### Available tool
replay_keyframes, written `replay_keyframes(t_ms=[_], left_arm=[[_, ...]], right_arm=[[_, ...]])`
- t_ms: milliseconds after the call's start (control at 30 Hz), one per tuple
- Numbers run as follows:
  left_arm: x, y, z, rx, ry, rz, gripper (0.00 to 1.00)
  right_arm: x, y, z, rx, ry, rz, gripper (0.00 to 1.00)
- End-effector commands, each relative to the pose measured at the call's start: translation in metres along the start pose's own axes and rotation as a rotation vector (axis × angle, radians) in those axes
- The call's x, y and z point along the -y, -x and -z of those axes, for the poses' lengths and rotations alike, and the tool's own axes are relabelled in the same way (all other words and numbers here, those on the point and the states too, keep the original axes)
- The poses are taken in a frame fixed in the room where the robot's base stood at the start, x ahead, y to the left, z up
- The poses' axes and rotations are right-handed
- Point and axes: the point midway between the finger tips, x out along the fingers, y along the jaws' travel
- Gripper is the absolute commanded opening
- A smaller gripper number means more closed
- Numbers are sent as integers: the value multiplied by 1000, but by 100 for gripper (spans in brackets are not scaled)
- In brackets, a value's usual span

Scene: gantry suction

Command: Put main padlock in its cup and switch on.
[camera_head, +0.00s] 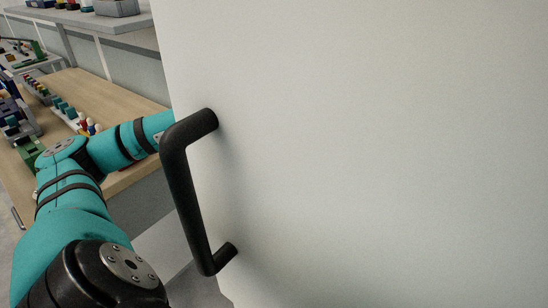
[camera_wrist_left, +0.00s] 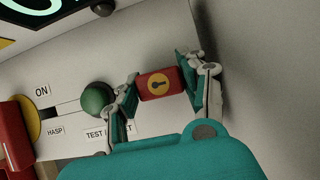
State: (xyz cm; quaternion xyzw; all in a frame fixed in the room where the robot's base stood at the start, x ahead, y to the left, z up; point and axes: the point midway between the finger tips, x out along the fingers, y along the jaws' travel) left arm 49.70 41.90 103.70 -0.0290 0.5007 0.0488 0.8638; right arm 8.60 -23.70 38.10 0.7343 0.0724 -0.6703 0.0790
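In the left wrist view, a red padlock-like block (camera_wrist_left: 150,93) with a yellow disc and dark keyhole mark sits between the fingers of my left gripper (camera_wrist_left: 160,82). Both fingers press on its sides, so the gripper is shut on it. Behind it is a pale panel with an "ON" label (camera_wrist_left: 42,90), a "HASP" label (camera_wrist_left: 55,131) and a partly hidden "TEST" label (camera_wrist_left: 96,134). A round green knob (camera_wrist_left: 96,98) is left of the gripper. No cup can be made out. In the head view the door hides my left gripper.
A large white door (camera_head: 380,150) with a black bar handle (camera_head: 184,185) fills the head view; my left arm passes behind it. A wooden bench (camera_head: 105,92) with small parts stands at left. In the wrist view, red and yellow parts (camera_wrist_left: 17,137) are at left, a plain wall at right.

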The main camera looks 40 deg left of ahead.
Motion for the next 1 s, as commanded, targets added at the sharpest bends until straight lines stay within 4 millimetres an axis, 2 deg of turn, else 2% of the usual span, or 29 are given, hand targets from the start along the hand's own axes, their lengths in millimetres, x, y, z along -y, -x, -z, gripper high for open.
replay_keyframes(t_ms=[33, 200, 533, 667, 1000], left_arm=[[0, 1, -1, 2, 0, 0, 49], [0, 1, -1, 1, 0, 0, 68], [-1, 6, -1, 1, 0, -1, 68], [-1, 25, -1, 4, -1, -3, 68], [-1, 95, -1, 4, 0, -4, 68]], right_arm=[[0, 1, 0, 0, 0, 0, 0], [0, 1, 0, 0, 0, 0, 0], [3, 1, 1, -1, 1, 4, 0], [3, 1, 1, -1, 1, 3, 0], [2, 1, 1, -1, 1, 3, 0]])
